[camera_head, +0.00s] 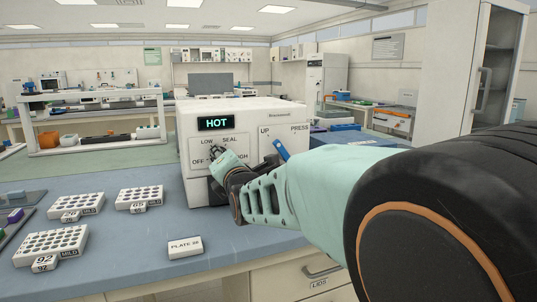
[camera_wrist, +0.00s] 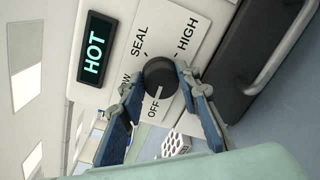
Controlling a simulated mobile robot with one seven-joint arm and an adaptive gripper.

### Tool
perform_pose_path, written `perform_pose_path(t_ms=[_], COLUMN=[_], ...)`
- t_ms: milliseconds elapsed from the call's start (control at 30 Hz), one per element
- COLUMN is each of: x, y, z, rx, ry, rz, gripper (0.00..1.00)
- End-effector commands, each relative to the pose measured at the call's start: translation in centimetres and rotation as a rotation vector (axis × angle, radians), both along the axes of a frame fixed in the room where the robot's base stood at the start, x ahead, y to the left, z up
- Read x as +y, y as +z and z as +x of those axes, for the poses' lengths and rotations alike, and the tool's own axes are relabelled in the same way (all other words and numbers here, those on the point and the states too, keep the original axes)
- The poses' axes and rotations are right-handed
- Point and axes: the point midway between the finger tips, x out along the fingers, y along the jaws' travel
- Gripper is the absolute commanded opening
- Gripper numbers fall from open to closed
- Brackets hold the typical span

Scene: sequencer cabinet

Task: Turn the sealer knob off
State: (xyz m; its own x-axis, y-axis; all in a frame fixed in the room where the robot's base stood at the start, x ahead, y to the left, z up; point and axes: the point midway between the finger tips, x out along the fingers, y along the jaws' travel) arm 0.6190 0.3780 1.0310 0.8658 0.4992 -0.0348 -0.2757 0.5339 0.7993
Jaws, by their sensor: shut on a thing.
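The sealer (camera_head: 240,120) is a white box on the blue bench, and its lit display (camera_head: 215,123) reads HOT in green. It has a dark round knob (camera_wrist: 160,76) on a panel marked LOW, SEAL, HIGH and OFF. My gripper (camera_head: 217,153) reaches the panel from the right, and its two fingers are closed around opposite sides of the knob. In the wrist view my gripper (camera_wrist: 158,80) has one finger on each side of the knob. A finger partly covers LOW.
A blue lever (camera_head: 281,149) marked UP and PRESS stands right of the knob, close to my gripper. Several well plates, including one marked MILD (camera_head: 52,244), and a PLATE card (camera_head: 185,247) lie on the bench at the left. Bare bench (camera_head: 120,260) lies between them.

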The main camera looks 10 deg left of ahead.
Motion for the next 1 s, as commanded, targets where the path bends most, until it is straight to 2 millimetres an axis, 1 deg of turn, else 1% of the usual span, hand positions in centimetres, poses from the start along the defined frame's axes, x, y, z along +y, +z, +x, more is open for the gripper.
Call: perform_pose_path(t_ms=[33,200,400,967,1000], x=[0.07,0.08,0.09,0.08,0.08], y=[0.25,0.26,0.26,0.18,0.18], z=[-0.02,-0.03,-0.04,-0.03,-0.03], rx=[-0.017,-0.068,-0.105,-0.121,-0.121], ry=[0.001,0.001,0.001,0.000,0.000], rz=[-0.026,-0.107,-0.165,-0.191,-0.191], gripper=[0.06,0.06,0.06,0.06,0.32])
